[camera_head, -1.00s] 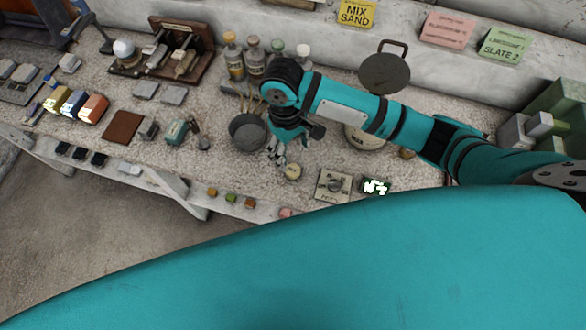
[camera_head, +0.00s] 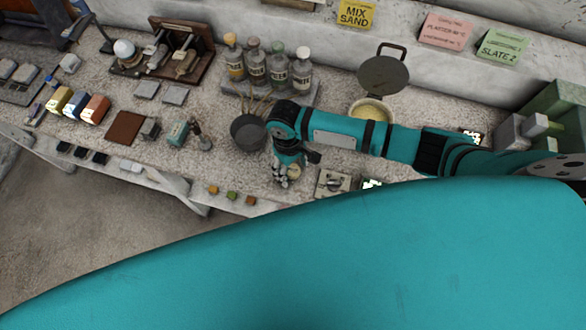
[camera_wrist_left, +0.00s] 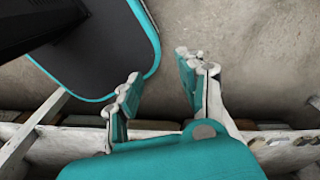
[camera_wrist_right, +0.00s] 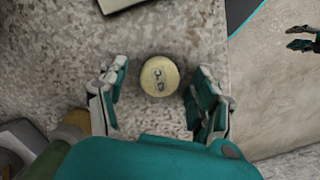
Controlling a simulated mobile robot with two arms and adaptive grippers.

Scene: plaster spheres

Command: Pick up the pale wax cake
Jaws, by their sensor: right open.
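The pale wax cake (camera_wrist_right: 160,76) is a small round yellowish disc with a dark mark on top, lying on the speckled worktop. In the head view the cake (camera_head: 295,171) is partly hidden by my right gripper (camera_head: 281,177). In the right wrist view my right gripper (camera_wrist_right: 158,88) is open, with one finger to each side of the cake and gaps between; its height above the worktop is hard to tell. My left gripper (camera_wrist_left: 162,75) is open and empty, over the floor beyond the bench edge.
A dark bowl (camera_head: 247,132) with sticks stands close left of my right gripper. A square plate (camera_head: 333,183) lies to the right. Several bottles (camera_head: 278,67) and a lidded pot (camera_head: 371,110) are behind. Small colored blocks (camera_head: 232,197) sit near the front edge.

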